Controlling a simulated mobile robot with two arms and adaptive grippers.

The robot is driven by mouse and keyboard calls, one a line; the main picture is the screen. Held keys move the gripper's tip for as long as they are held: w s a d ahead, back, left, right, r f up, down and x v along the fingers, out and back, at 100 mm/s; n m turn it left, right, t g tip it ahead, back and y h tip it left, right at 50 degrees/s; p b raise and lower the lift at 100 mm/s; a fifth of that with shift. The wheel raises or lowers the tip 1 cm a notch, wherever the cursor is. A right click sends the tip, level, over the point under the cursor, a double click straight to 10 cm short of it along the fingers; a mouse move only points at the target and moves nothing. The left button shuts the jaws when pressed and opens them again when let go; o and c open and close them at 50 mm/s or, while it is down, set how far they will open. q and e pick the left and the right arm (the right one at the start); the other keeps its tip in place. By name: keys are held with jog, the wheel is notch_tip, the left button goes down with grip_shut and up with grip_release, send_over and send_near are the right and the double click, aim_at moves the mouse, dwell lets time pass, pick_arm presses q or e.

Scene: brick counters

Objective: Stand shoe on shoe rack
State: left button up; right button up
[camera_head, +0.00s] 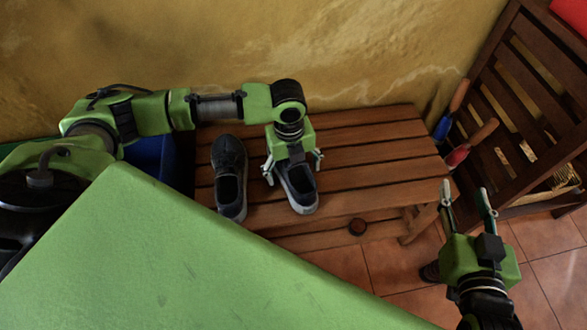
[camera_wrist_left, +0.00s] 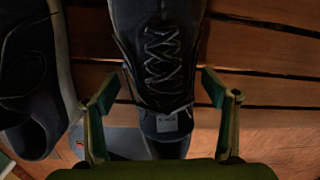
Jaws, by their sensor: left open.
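Two dark shoes with pale soles stand side by side on the slatted wooden shoe rack (camera_head: 385,150). My left gripper (camera_head: 293,166) is open above the right-hand shoe (camera_head: 301,197), with one finger on each side of it. In the left wrist view this laced shoe (camera_wrist_left: 160,45) lies between and beyond the open fingers; I cannot tell whether they touch it. The other shoe (camera_head: 229,182) is to the left, and it also shows in the left wrist view (camera_wrist_left: 38,85). My right gripper (camera_head: 467,197) is open and empty over the tiled floor, right of the rack.
A wooden slatted chair (camera_head: 530,90) stands at the right. Tools with orange (camera_head: 459,95) and red-brown handles (camera_head: 477,142) are between rack and chair. A dark object (camera_head: 430,271) is partly hidden beside my right gripper. The rack's right half is clear. A wall closes the back.

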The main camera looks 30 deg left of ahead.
pick_arm(q)
jog(key=r, duration=1.2)
jog(key=shift+s+a, duration=0.15)
jog(key=shift+s, duration=0.05)
jog(key=shift+f, duration=0.1)
